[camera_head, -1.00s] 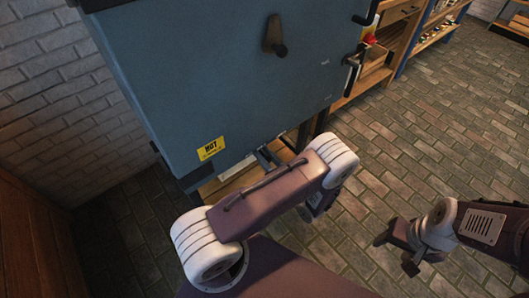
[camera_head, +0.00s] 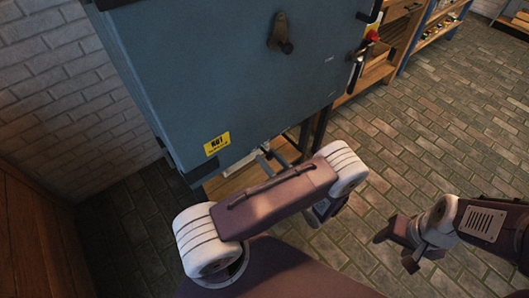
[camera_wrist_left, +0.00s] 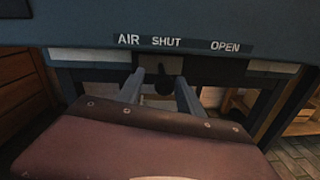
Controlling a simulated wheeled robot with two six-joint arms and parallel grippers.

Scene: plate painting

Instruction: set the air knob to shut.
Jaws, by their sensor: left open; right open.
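The air knob (camera_wrist_left: 165,86) is a small dark round knob below the blue-grey kiln's lower edge in the left wrist view. The label strip (camera_wrist_left: 183,43) above it reads AIR, SHUT and OPEN; the knob lies under the word SHUT, left of OPEN. My left gripper (camera_wrist_left: 160,88) is open, one grey finger on each side of the knob in the picture, with gaps to both. I cannot tell the depth between them. In the head view my left gripper (camera_head: 277,157) is under the kiln's front edge, and the knob is hidden. My right gripper (camera_head: 396,248) is open and empty, over the floor.
The kiln front (camera_head: 220,75) has a dark lever (camera_head: 280,38) and a yellow HOT sign (camera_head: 217,143). A wooden shelf unit (camera_head: 395,45) stands behind at the right. A brick wall (camera_head: 50,90) is at the left. The paved floor (camera_head: 450,130) at the right is open.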

